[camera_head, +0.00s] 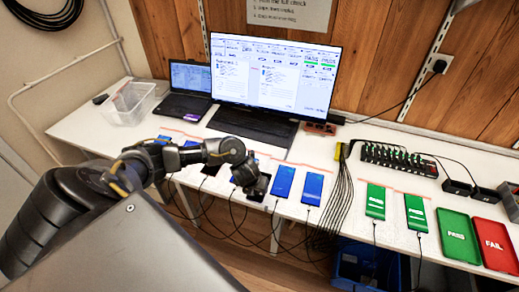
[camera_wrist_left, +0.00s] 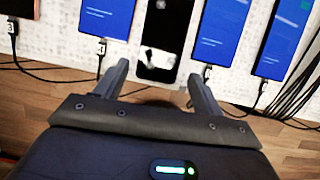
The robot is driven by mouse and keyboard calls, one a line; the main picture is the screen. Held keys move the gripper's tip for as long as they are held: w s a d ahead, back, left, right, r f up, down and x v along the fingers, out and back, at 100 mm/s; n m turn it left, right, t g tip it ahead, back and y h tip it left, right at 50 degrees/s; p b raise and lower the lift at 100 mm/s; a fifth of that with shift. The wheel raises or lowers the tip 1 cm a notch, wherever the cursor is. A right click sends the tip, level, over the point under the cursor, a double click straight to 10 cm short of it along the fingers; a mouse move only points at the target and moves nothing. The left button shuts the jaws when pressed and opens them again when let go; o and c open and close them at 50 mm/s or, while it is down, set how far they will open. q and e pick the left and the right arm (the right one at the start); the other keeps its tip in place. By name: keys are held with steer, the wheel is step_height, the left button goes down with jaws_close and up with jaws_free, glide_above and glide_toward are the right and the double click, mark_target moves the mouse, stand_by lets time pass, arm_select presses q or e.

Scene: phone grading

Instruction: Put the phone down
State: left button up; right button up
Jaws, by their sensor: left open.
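A black phone (camera_wrist_left: 166,30) with a pale reflection on its face lies on the white table strip between blue-screen phones. My left gripper (camera_wrist_left: 157,78) is open, with its fingers apart near the phone's front end. No contact between fingers and phone shows. In the head view my left gripper (camera_head: 256,190) is over the table's front edge and partly covers the black phone. My right gripper is out of both views. A green PASS tray (camera_head: 457,236) and a red FAIL tray (camera_head: 494,246) lie at the right.
Blue-screen phones (camera_head: 284,181) and green-screen phones (camera_head: 375,201) lie in a row, with cables hanging off the front edge. A laptop (camera_head: 187,90), monitor (camera_head: 273,75) and clear bin (camera_head: 129,103) stand behind. A black multi-port hub (camera_head: 398,159) is at the back right.

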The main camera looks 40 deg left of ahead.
mark_target(257, 193)
arm_select(q)
steer(key=shift+w+f, duration=0.15)
steer(key=shift+f, duration=0.35)
steer(key=x, duration=0.4)
steer(key=shift+w+a+f, duration=0.15)
steer(key=shift+w, duration=0.15)
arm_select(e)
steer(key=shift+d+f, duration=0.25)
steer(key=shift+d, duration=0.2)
arm_select(q)
steer(key=c, duration=0.8)
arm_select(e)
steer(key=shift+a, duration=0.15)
